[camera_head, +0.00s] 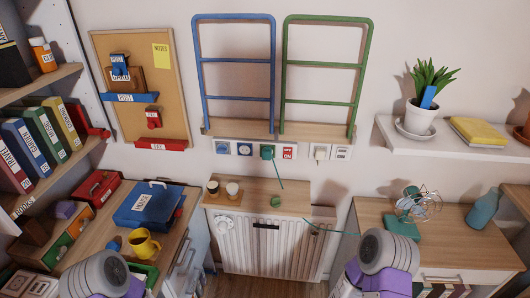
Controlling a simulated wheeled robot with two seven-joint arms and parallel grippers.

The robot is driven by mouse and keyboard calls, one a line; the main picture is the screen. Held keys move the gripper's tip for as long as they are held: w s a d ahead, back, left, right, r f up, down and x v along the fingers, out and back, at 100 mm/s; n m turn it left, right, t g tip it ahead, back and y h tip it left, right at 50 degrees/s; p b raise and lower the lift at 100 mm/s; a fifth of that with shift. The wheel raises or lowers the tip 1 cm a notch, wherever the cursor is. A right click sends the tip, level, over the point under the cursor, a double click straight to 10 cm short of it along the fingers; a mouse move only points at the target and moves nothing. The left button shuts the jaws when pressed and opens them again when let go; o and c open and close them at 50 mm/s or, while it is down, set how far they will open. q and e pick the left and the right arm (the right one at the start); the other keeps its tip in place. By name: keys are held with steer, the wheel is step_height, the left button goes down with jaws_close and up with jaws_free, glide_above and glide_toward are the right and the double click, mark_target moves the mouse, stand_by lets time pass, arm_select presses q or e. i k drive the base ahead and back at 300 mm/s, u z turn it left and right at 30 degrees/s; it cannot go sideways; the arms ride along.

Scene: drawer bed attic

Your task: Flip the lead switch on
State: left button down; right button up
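A green plug (267,152) sits in the wall socket strip, with a thin teal lead (278,172) hanging from it towards the shelf above the radiator. A small green piece (276,201) lies on that shelf near the lead. It may be the lead's switch, but it is too small to tell its position. More teal lead (330,231) runs right towards a wire-frame object with a teal part (408,222) on the right cabinet. My two grey and purple arms show at the bottom left and bottom right. No gripper fingers show on either arm.
The strip also carries a red-marked OFF/ON plate (289,151) and a white plug (320,152). A yellow mug (144,243) and blue case (148,205) are on the left desk.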

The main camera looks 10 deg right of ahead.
mark_target(287, 151)
steer(key=z, duration=0.35)
steer(key=i, duration=0.85)
steer(key=z, duration=0.6)
